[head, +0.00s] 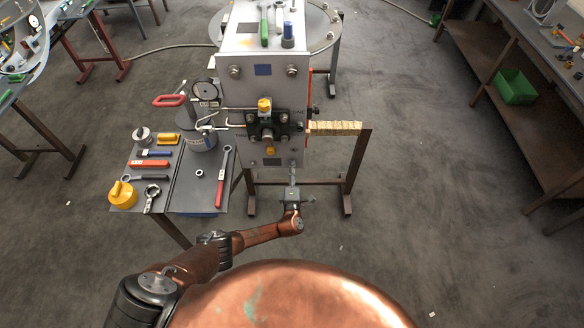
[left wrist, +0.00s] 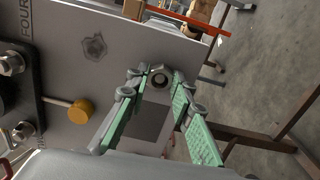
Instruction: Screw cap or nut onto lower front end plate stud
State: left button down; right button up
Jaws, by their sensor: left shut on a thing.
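The front end plate (head: 285,92) is the pale upright face of the machine in the head view; it also fills the left of the left wrist view (left wrist: 65,20). My left gripper (head: 293,168) is at the plate's lower right edge. In the left wrist view its green-padded fingers (left wrist: 158,82) are shut on a metal hex nut (left wrist: 160,76) at the fingertips. The lower stud is hidden behind the nut and fingers, so I cannot tell whether they engage. A hexagonal shape (left wrist: 95,47) shows on the plate beside the gripper. My right gripper is not in view.
A dark valve block (head: 268,125) with yellow knobs projects from the plate; one knob (left wrist: 80,111) is near the left finger. A tool bench (head: 178,200) stands to the left, carrying wrenches and a loose ring. A brown stand (head: 357,165) is to the right.

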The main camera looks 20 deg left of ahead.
pick_arm(q)
jog(key=m+p, duration=0.4)
jog(key=m, duration=0.7)
jog(key=shift+a+r, duration=0.1)
jog(key=c, duration=1.7)
grip_release()
jog(key=shift+c, duration=0.2)
jog(key=shift+o, duration=0.7)
jog(key=p+v, duration=0.3)
jog(key=v, duration=0.2)
